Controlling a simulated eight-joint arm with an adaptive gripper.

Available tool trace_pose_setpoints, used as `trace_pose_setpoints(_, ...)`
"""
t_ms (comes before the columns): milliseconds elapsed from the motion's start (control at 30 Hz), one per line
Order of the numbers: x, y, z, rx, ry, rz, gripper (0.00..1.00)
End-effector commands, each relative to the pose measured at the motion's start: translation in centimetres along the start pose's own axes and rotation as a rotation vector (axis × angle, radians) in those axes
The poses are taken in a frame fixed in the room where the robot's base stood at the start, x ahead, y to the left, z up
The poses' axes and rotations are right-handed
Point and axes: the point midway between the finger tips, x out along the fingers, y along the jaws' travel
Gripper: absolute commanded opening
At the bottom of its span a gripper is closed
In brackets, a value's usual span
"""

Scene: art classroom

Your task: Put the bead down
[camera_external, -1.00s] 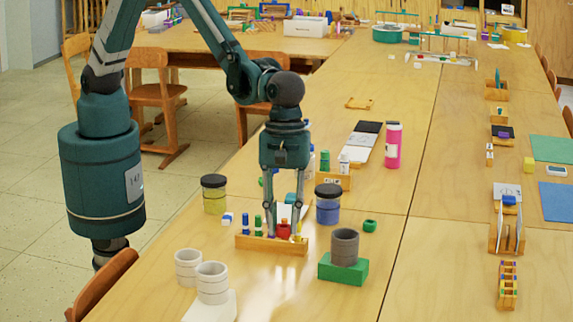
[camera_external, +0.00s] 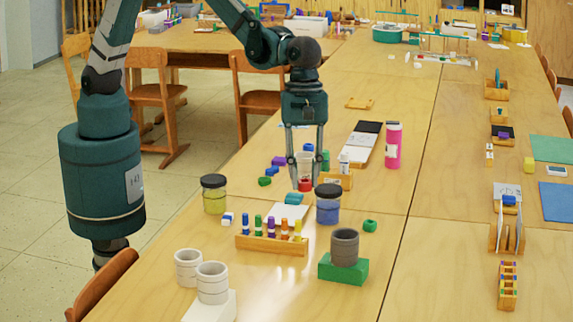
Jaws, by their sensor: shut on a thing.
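A red bead (camera_external: 305,185) is between the fingertips of my gripper (camera_external: 305,183). My gripper is shut on it, pointing down, behind the peg rack and to the left of the blue-filled jar. I cannot tell whether the bead touches the table. The wooden peg rack (camera_external: 271,245) holds a row of upright coloured pegs. A teal piece (camera_external: 293,198) lies just in front of the bead, near a white sheet (camera_external: 289,211). A green bead (camera_external: 370,226) lies on the table to the right.
A jar with blue contents (camera_external: 328,207) stands close to the right of my gripper; a yellow-filled jar (camera_external: 214,197) stands left. Purple (camera_external: 278,161) and green (camera_external: 265,181) pieces lie left of the gripper. A small wooden box (camera_external: 335,180) is close behind right. A pink bottle (camera_external: 393,145) stands farther right.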

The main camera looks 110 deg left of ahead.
Motion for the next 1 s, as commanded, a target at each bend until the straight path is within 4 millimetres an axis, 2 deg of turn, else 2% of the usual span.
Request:
trace_pose_setpoints(33, -0.3, 0.5, -1.7, -0.022, 0.000, 0.003, 0.16)
trace_pose_setpoints(500, -2.4, 3.0, -15.3, -0.204, 0.000, 0.031, 0.16)
trace_pose_setpoints(800, -3.5, 2.9, -23.6, -0.319, 0.000, 0.048, 0.16)
trace_pose_setpoints(1000, -4.0, 2.4, -28.0, -0.380, 0.000, 0.057, 0.16)
